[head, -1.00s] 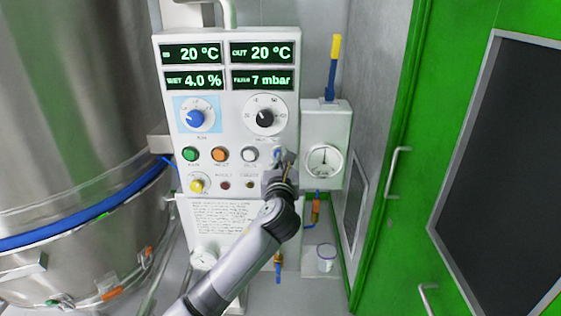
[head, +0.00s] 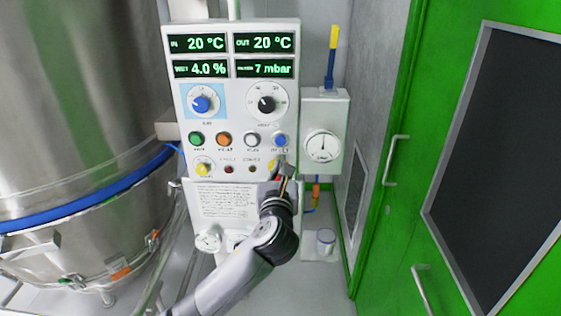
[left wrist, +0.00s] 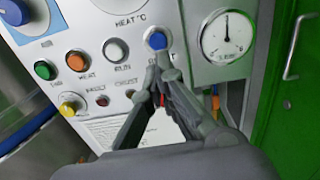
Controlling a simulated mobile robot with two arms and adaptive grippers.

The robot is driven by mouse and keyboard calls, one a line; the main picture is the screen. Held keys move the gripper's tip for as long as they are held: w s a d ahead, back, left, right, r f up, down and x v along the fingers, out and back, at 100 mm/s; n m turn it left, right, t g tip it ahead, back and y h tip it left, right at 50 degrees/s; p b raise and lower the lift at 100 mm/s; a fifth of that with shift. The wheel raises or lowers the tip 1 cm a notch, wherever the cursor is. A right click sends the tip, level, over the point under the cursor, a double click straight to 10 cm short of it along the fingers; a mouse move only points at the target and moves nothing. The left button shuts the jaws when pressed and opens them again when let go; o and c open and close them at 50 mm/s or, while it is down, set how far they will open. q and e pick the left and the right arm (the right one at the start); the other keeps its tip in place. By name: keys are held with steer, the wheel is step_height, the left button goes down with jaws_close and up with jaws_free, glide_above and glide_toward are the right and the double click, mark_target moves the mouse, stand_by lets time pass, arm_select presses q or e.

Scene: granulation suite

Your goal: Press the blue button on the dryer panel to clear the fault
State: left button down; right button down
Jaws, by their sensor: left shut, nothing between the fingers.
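The dryer panel (head: 207,121) is a pale upright box with green displays, knobs and a row of buttons. The blue button (head: 279,139) is at the right end of that row, fully visible in the head view. It also shows in the left wrist view (left wrist: 157,40). My left gripper (head: 281,165) is shut and empty, its tips just below the blue button. In the left wrist view the closed fingertips (left wrist: 162,67) sit just under the button; whether they touch the panel I cannot tell. My right gripper is not in view.
Green (head: 196,139), orange (head: 223,139) and white (head: 251,140) buttons stand left of the blue one. A yellow knob (head: 202,168) is lower left. A gauge box (head: 335,109) is close on the right, a steel vessel (head: 80,100) left, a green door (head: 405,220) farther right.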

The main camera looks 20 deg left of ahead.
arm_select(q)
steer(key=v, duration=0.2)
steer(key=shift+s, duration=0.4)
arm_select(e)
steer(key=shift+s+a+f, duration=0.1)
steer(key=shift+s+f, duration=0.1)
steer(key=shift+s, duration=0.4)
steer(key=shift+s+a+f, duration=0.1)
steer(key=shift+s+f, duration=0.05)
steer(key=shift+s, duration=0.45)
arm_select(q)
steer(key=shift+d, duration=0.1)
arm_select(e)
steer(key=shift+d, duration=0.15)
